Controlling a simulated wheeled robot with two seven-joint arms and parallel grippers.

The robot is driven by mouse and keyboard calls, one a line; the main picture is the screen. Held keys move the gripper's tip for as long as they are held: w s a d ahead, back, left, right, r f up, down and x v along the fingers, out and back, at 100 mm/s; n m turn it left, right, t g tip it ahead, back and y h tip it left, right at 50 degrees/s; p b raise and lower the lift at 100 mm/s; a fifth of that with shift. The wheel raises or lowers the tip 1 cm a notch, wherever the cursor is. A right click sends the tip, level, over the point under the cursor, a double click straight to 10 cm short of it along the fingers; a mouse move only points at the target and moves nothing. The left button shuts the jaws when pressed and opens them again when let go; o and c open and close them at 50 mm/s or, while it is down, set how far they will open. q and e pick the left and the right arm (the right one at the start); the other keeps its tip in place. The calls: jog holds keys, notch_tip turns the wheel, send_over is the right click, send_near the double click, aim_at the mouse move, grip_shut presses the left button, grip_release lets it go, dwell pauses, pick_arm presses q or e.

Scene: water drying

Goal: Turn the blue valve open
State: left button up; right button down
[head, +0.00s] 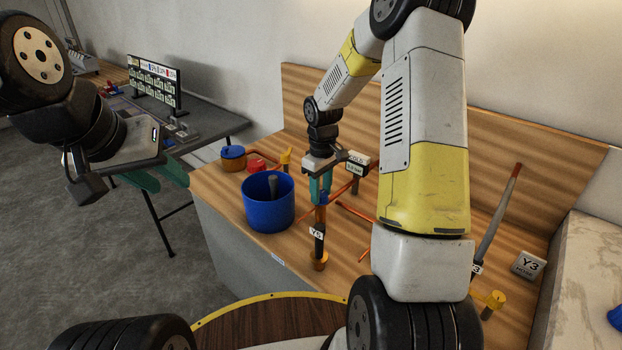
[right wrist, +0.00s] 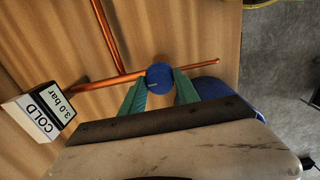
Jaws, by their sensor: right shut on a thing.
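The blue valve (right wrist: 159,76) is a small round blue knob on a copper pipe in the right wrist view. In the head view a little of its blue (head: 323,199) shows below my right gripper (head: 319,187). The green fingers of my right gripper (right wrist: 158,84) are shut on the knob, one on each side. The fingers hide part of the valve in the head view. My left gripper (head: 158,178) is at the left, its green fingers apart and empty, away from the bench.
A blue bucket (head: 268,209) stands left of the valve on the wooden bench (head: 225,187). A "COLD 3.0 bar" gauge (right wrist: 44,111) is beside the pipe. A Y5-labelled post (head: 318,240) stands in front. A dark table (head: 205,122) is at the back left.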

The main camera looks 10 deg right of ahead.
aim_at(321, 193)
dwell(0.4)
jog(key=c, duration=0.9)
grip_release()
jog(key=shift+r, duration=0.1)
notch_tip(321, 193, up, 8)
jog(key=shift+f, duration=0.25)
jog(key=shift+r, duration=0.1)
